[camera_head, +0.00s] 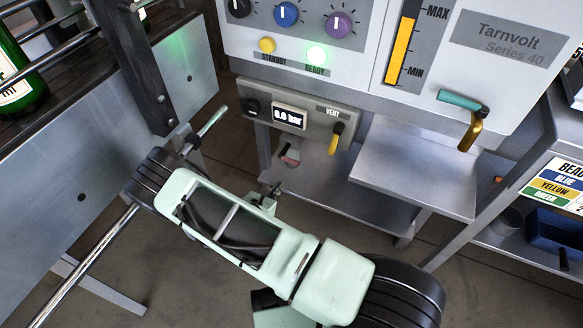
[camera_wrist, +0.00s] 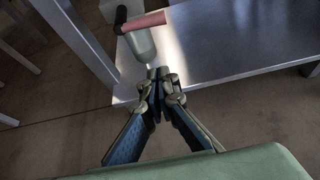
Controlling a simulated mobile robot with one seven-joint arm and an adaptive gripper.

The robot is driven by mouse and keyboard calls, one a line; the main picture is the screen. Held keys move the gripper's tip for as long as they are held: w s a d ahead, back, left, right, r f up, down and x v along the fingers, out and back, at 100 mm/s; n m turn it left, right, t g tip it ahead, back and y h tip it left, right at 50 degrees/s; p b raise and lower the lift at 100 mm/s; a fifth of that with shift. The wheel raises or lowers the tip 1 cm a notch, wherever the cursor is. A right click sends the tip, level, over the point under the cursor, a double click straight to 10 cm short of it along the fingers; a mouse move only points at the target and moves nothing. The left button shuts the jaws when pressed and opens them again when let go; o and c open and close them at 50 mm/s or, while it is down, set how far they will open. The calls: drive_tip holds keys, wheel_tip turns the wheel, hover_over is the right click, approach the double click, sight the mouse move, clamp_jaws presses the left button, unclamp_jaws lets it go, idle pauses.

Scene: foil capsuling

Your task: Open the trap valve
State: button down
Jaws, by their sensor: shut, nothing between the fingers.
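A valve with a pink-red lever handle (camera_head: 290,154) sits low under the gauge panel; I take it as the trap valve, though I read no label on it. In the wrist view its pink handle (camera_wrist: 145,22) points right from a dark hub, above a grey cylindrical body (camera_wrist: 142,48). My gripper (camera_wrist: 158,74) is shut and empty, its fingertips just below the grey body in the picture; I cannot tell if they touch it. In the head view my gripper (camera_head: 271,190) is small and partly hidden by my arm, below the handle.
The gauge panel (camera_head: 262,125) reads 0.0 bar and has a yellow vent lever (camera_head: 337,138). A teal-handled brass tap (camera_head: 468,130) hangs above a metal ledge (camera_head: 415,170) at right. A grey wall panel (camera_head: 185,75) stands at left.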

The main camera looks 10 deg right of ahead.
sight(290, 160)
drive_tip(key=b+x, duration=0.4)
drive_tip(key=x, duration=0.7)
drive_tip(key=shift+s+a+r, duration=0.1)
drive_tip(key=shift+s+r, duration=0.05)
drive_tip(key=shift+r, duration=2.1)
drive_tip(key=shift+s+r, duration=0.15)
